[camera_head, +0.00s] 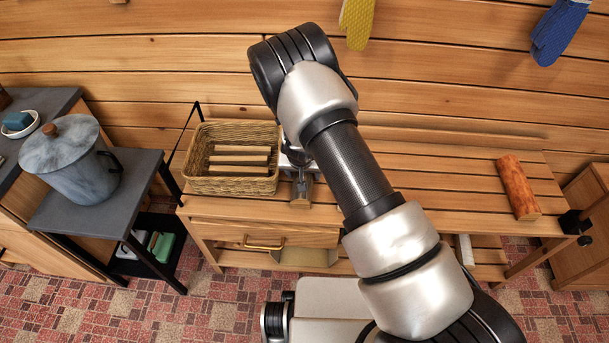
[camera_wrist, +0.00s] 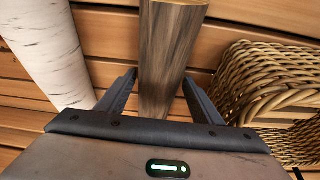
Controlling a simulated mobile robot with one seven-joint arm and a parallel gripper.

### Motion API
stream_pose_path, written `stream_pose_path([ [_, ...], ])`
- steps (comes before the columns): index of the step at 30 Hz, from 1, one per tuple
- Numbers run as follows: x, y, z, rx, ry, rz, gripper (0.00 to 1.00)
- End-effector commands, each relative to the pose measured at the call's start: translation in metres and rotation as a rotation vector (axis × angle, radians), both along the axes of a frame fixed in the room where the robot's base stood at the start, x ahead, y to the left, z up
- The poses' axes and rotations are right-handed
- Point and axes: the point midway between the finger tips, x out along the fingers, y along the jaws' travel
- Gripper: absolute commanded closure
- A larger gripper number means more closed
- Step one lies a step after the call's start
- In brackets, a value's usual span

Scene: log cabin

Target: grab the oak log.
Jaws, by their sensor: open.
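In the wrist view a brown-grey log with rough, streaked bark, which I take for the oak log (camera_wrist: 172,50), lies between the two fingers of my gripper (camera_wrist: 160,84). The fingers are open, one on each side of it; I cannot tell whether either touches it. In the head view my arm hides most of this area, just right of the wicker basket, and the log is not clear there. A white birch log (camera_wrist: 48,45) lies left of my gripper. A reddish log (camera_head: 517,187) lies at the bench's right end.
The wicker basket (camera_head: 206,186) holding several wooden pieces stands close beside my gripper and also shows in the wrist view (camera_wrist: 258,82). The wooden bench (camera_head: 460,190) has bare room between my arm and the reddish log. A grey pot (camera_head: 68,160) stands at left.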

Motion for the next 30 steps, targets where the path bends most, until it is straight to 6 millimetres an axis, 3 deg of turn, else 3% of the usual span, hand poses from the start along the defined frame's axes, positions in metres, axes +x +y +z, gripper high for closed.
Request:
stream_pose_path([
  [7, 0.001, 0.0, -0.001, 0.0, -0.001, -0.001, 0.4],
  [16, 0.001, 0.0, -0.001, 0.0, -0.001, -0.001, 0.9],
  [24, 0.003, 0.0, 0.004, 0.0, -0.004, -0.001, 0.9],
  [30, 0.003, 0.001, 0.036, 0.001, -0.006, 0.0, 0.9],
])
